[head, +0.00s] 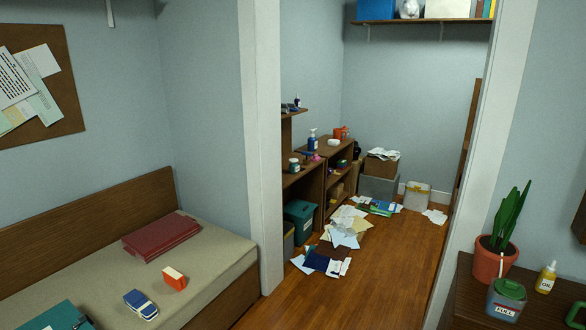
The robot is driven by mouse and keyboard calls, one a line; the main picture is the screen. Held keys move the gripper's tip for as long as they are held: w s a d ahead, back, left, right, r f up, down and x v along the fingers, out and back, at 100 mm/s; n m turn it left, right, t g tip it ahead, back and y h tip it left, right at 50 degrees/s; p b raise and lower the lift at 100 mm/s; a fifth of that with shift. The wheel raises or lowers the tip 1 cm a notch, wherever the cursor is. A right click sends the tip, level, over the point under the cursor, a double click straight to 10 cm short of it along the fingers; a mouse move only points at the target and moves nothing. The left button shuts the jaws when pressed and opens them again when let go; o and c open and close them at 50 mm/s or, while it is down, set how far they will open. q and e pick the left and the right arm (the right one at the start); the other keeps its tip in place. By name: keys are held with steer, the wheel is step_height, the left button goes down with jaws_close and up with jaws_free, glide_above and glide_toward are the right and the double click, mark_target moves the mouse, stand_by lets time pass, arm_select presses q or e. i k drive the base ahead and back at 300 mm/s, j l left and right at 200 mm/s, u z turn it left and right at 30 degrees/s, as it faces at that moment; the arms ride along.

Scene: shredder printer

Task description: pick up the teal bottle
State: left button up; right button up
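No bottle that is plainly teal stands out in the head view. A small blue pump bottle (312,141) with a white top stands upright on the far wooden shelf unit, small in the view. A small dark green jar (294,166) with a white label stands on the nearer shelf; whether it is a bottle is too small to tell. A yellow oil bottle (546,278) stands on the dark cabinet at the right, beside a grey tub with a green lid (506,298) marked FULL. Neither of my grippers is in view.
A doorway with a white left post (262,140) and right post (484,160) opens onto the shelves. Scattered papers (345,232) cover part of the floor. A bench (215,250) holds red books (160,237) at the left. A potted plant (495,262) stands right. Bare floor lies right of the papers.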

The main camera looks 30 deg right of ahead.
mark_target(294, 167)
steer(key=i+l+z, duration=0.95)
steer(key=i+z, duration=0.5)
steer(key=i+l, duration=0.1)
steer(key=i, duration=1.6)
steer(key=i+l+u, duration=0.15)
steer(key=i+u, duration=0.3)
steer(key=i+l+u, duration=0.35)
steer(key=i+u, duration=0.15)
steer(key=i+l+u, duration=0.95)
steer(key=l, duration=0.3)
steer(key=i+l+u, duration=0.15)
steer(key=l+u, duration=0.3)
steer(key=l, duration=0.25)
